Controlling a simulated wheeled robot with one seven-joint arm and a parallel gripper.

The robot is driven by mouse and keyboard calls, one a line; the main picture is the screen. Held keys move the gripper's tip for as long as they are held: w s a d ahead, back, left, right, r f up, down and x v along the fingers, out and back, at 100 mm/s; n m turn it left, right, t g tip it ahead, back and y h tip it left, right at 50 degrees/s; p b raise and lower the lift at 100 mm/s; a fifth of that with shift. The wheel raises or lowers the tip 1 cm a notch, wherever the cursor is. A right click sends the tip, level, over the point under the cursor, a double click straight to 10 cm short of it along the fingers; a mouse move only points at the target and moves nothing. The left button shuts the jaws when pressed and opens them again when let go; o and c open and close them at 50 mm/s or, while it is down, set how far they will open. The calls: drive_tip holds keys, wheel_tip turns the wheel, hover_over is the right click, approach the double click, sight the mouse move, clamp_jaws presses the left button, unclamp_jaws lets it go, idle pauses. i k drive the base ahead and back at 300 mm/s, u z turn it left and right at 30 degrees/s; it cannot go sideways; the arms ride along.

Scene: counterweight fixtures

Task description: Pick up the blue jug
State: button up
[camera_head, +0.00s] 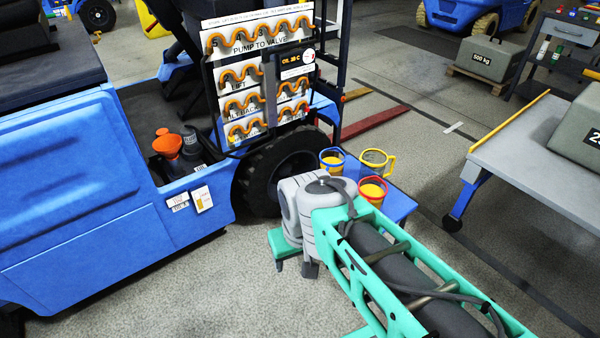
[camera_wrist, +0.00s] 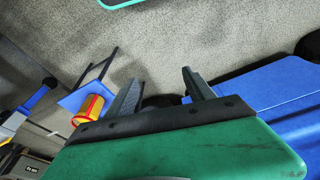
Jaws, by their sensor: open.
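The blue jug (camera_head: 332,160) stands upright on a small blue stand (camera_head: 401,208), beside the blue vehicle's wheel, in the head view. A yellow jug (camera_head: 376,161) stands to its right and a red jug (camera_head: 371,191) in front of them. All three show yellowish insides. In the wrist view a red and yellow jug (camera_wrist: 88,108) shows on the stand (camera_wrist: 73,99), left of the fingers; I cannot make out the blue jug there. My gripper (camera_wrist: 162,78) is open with nothing between its fingers, apart from the jugs. In the head view my arm partly hides the stand.
A blue vehicle (camera_head: 85,190) with a large black wheel (camera_head: 275,175) and a panel of orange hoses (camera_head: 258,75) fills the left. A grey workbench (camera_head: 500,160) bearing a grey weight (camera_head: 577,130) stands at right. The floor between them is partly open.

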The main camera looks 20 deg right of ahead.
sight(332, 160)
drive_tip(key=u, duration=0.2)
drive_tip(key=i, duration=1.2)
drive_tip(key=z, duration=0.35)
